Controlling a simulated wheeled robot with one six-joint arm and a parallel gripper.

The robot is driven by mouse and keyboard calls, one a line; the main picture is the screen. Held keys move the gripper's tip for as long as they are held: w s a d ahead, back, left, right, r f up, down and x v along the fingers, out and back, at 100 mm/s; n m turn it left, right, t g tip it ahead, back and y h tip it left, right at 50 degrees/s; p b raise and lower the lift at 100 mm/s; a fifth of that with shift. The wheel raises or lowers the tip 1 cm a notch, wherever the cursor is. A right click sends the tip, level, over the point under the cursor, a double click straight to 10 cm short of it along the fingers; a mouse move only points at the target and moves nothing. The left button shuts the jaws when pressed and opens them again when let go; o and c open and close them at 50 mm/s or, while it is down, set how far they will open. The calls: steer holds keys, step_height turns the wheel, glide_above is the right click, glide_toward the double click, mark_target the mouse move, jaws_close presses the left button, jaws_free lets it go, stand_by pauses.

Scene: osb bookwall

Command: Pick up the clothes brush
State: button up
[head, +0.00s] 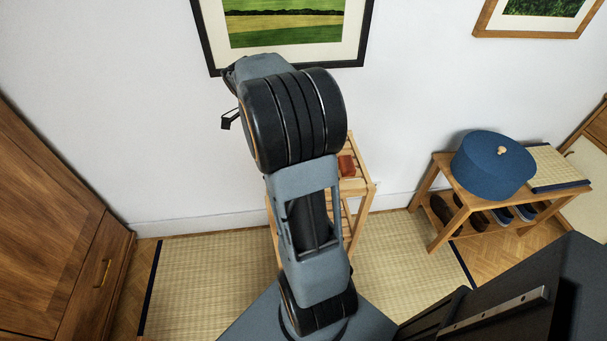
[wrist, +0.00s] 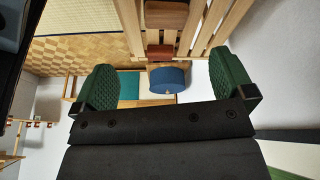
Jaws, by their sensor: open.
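Two brown block-like things lie on a slatted wooden stand (wrist: 202,22) in the wrist view. One is a wood-brown block (wrist: 165,14) at the top edge; the other is a smaller reddish-brown block (wrist: 160,52) below it. I cannot tell for sure which is the clothes brush. In the head view only a reddish block (head: 346,165) shows on the stand (head: 356,186), right of my arm. My gripper (wrist: 165,62) is open and empty, its green pads wide apart. My arm hides the gripper and part of the stand in the head view.
A blue round box (head: 493,164) and a woven mat (head: 558,167) sit on a bench at right, with shoes below. A wooden cabinet (head: 50,220) stands at left. A framed picture (head: 285,25) hangs on the wall behind my arm. Tatami (head: 200,285) covers the floor.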

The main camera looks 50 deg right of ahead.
steer(key=d+f+m, duration=0.1)
steer(key=f, duration=0.2)
steer(key=s+d+f+m+b, duration=0.1)
steer(key=d+f, duration=0.1)
steer(key=s+d+f+m+g, duration=0.1)
steer(key=d+f, duration=0.1)
steer(key=f, duration=0.1)
steer(key=shift+d+f, duration=0.2)
steer(key=shift+f, duration=0.1)
steer(key=shift+b+x, duration=0.4)
steer(key=shift+x, duration=3)
steer(key=c, duration=0.7)
steer(key=shift+o, duration=0.2)
steer(key=shift+r, duration=0.15)
